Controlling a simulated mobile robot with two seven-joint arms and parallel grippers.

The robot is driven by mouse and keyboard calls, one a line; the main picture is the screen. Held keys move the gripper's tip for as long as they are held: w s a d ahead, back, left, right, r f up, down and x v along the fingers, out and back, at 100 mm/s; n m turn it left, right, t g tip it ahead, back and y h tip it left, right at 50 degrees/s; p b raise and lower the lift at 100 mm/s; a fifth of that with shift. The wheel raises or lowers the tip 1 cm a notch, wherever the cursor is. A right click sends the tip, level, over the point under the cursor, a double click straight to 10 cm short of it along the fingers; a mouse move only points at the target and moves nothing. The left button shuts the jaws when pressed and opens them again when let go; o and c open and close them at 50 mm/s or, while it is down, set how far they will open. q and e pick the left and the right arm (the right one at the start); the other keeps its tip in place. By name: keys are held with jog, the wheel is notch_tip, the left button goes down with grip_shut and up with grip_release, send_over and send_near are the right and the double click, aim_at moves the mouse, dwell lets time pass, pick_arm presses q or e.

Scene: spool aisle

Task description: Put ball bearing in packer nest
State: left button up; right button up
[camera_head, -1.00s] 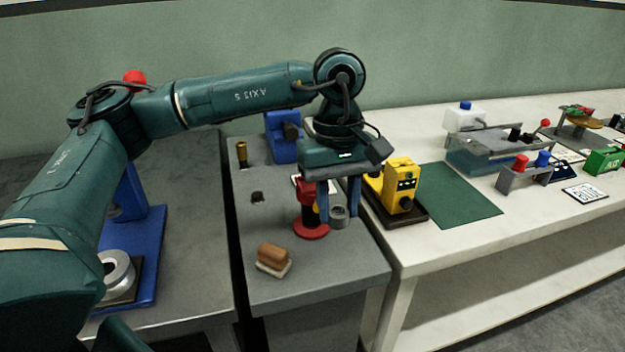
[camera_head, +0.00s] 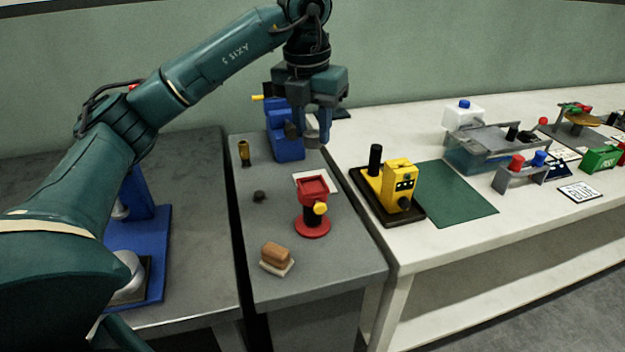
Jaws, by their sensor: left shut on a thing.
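My left gripper (camera_head: 315,126) is shut on the ball bearing (camera_head: 312,139), a small grey ring that is partly hidden between its fingers. It is raised over the far part of the grey bench, just right of and in front of the blue device in the picture. The red stand (camera_head: 313,217) with a square red top and a yellow knob, which may be the packer, stands below it and nearer to me. I cannot clearly make out a nest in it. My right gripper is not in view.
The blue device (camera_head: 285,142) is close beside the gripper. A brown-topped block (camera_head: 276,257) and a brass piece (camera_head: 244,153) are on the grey bench (camera_head: 330,262). A yellow device (camera_head: 398,184) and green mat (camera_head: 457,195) are on the white table to the right.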

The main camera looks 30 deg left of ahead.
aim_at(312, 188)
pick_arm(q)
notch_tip(312, 188, down, 9)
jog(key=shift+f, duration=0.15)
dwell(0.4)
jog(key=shift+s+f+b, duration=0.2)
jog(key=shift+f+b, duration=0.4)
jog(key=shift+f, duration=0.05)
jog(key=o, duration=0.8)
jog(key=shift+o, duration=0.9)
jog(key=r, duration=0.4)
jog(key=r+p, duration=0.1)
jog(key=r, duration=0.4)
jog(key=s+r, duration=0.1)
jog(key=r, duration=0.3)
jog(key=shift+r+p, duration=0.15)
jog(key=shift+p, duration=0.2)
jog(key=shift+d, duration=0.1)
